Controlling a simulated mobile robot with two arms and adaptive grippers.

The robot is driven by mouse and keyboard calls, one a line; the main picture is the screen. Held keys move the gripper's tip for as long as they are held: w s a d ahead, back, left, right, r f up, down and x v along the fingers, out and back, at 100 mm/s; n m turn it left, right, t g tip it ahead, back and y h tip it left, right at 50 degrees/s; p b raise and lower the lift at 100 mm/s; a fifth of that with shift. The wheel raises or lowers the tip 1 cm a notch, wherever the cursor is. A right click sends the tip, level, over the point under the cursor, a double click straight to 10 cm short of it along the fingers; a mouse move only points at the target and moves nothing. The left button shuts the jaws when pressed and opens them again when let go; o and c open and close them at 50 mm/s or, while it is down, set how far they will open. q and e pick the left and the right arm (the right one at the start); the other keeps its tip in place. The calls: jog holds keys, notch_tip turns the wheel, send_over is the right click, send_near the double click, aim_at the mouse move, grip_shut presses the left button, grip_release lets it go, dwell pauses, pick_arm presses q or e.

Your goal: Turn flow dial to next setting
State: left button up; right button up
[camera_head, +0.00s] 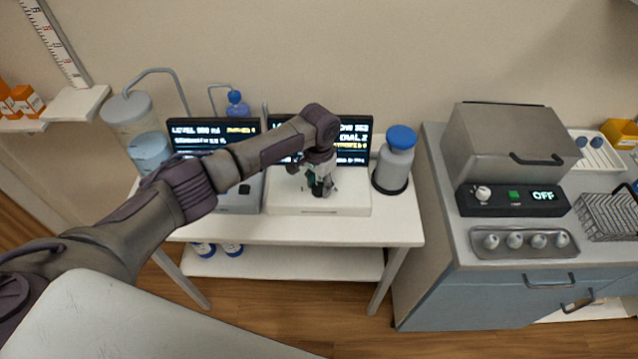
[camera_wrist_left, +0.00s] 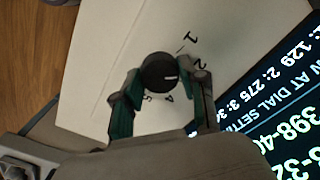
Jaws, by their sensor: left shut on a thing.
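The flow dial (camera_wrist_left: 158,72) is a round black knob with a short white mark, on a white box (camera_head: 350,205) on the white table. My left gripper (camera_head: 319,188) is over the box and shut on the dial, with one finger on each side in the left wrist view. The white mark points right in that view, towards the right finger. Digits 1, 2, 4 and 5 are printed around the knob; the place between 2 and 4 is covered by the finger. I cannot tell the exact setting. My right gripper is out of view.
Dark screens (camera_head: 352,135) with text stand behind the box, partly hidden by my arm. A grey bottle with a blue cap (camera_head: 398,155) stands right of the box. A clear tank (camera_head: 148,150) is at the left. A counter (camera_head: 450,240) with a grey oven-like unit (camera_head: 500,150) is at the right.

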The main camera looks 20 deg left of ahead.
pick_arm(q)
jog(key=m, duration=0.5)
jog(key=shift+m, duration=0.3)
jog(key=m, duration=1.2)
jog(key=shift+m, duration=0.4)
jog(key=m+b, duration=0.1)
jog(key=m, duration=0.4)
jog(key=shift+m, duration=0.4)
jog(key=o, duration=1.1)
jog(key=shift+o, duration=0.2)
